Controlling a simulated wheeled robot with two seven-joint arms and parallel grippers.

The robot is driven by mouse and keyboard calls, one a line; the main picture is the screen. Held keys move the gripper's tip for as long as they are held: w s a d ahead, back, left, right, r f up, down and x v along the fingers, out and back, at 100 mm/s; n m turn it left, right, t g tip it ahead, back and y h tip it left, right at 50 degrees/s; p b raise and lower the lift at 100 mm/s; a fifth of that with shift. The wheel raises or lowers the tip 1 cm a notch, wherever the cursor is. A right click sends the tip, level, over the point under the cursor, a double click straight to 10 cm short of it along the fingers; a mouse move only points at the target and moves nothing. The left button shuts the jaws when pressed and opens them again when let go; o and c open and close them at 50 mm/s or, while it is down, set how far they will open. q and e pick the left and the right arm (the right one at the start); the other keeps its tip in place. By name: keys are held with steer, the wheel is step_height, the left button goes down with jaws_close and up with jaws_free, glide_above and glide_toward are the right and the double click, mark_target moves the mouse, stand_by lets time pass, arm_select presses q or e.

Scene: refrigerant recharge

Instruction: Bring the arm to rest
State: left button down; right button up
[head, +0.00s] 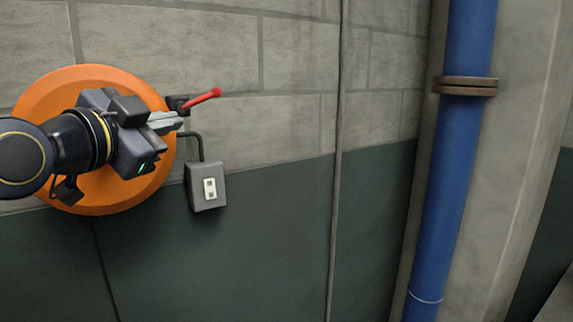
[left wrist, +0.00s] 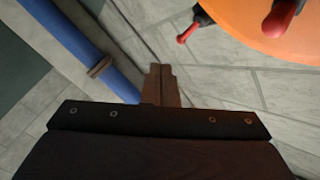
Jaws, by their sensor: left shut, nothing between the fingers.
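My left gripper (head: 176,120) reaches in from the left of the head view, in front of a round orange disc (head: 60,88). Its fingers are together with nothing between them, and they also show in the left wrist view (left wrist: 161,72). A red-tipped lever (head: 204,99) sticks out just beyond the fingertips in the head view; whether they touch it I cannot tell. In the left wrist view the orange disc (left wrist: 250,18) is at the top right, with a red-tipped handle (left wrist: 188,33) at its edge. My right gripper is out of view.
A grey switch box (head: 207,187) with a cable is on the wall below the lever. A thin vertical conduit (head: 338,150) and a thick blue pipe (head: 455,170) with a brown flange (head: 465,87) stand to the right. The wall between box and conduit is bare.

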arm_select(q)
steer(key=s+f+n+g, duration=0.4)
steer(key=s+f, duration=0.3)
steer(key=f, duration=0.7)
steer(key=s+f+n+g, duration=0.3)
steer(key=s+f, duration=0.4)
steer(key=f, duration=0.8)
steer(key=s+f+n+g, duration=0.4)
steer(key=s+f+n, duration=0.2)
steer(key=f, duration=0.8)
steer(key=shift+s+d+f+g+y, duration=0.3)
steer(key=shift+s+d+y, duration=0.1)
steer(key=shift+s+d, duration=0.05)
